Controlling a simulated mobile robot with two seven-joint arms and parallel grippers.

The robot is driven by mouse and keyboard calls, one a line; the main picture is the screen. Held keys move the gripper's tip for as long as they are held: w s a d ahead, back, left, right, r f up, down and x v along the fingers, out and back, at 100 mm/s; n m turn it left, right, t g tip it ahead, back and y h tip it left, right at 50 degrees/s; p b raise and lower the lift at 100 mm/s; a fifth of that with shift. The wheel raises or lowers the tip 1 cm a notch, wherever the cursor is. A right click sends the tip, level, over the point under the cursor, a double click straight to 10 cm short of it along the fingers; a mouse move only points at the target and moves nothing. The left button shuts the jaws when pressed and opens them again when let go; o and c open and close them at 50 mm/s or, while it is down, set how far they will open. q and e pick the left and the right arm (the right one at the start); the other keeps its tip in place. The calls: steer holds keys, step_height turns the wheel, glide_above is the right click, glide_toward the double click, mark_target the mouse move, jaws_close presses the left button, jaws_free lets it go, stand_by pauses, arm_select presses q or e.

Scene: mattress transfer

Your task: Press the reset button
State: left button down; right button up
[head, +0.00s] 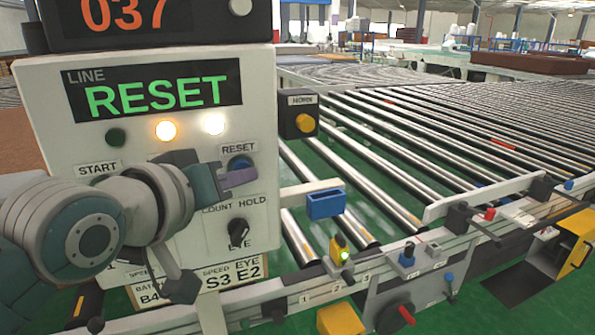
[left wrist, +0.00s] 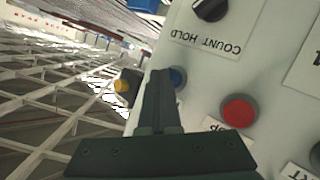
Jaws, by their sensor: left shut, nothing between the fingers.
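The blue reset button (head: 239,162) is on the white control panel (head: 60,110), under a RESET label. It also shows in the left wrist view (left wrist: 178,77), partly hidden behind my fingers. My left gripper (head: 240,178) is shut and empty, with its fingertips right in front of and slightly below the button in the head view. In the left wrist view the closed fingers (left wrist: 161,76) overlap the button's edge. I cannot tell whether they touch it. The panel display (head: 157,97) reads RESET in green. My right gripper is not in view.
A red button (left wrist: 239,111) sits beside the reset button. A black COUNT HOLD knob (head: 238,230) is below it. A yellow button on a black box (head: 304,122) sticks out at the panel's right. A roller conveyor (head: 400,150) fills the right side.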

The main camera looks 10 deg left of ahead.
arm_select(q)
steer(key=shift+w+a, duration=0.2)
steer(key=shift+w, duration=0.05)
stand_by(0.6)
steer(key=shift+s+d+p, duration=0.75)
steer(key=shift+s+p, duration=0.05)
steer(key=shift+s, duration=0.25)
steer(key=shift+r, duration=0.1)
steer(key=s+d+p, duration=0.1)
steer(key=s, duration=0.1)
steer(key=s+d+p, duration=0.1)
steer(key=s, duration=0.1)
steer(key=shift+d+p, duration=0.35)
steer(key=shift+d, duration=0.05)
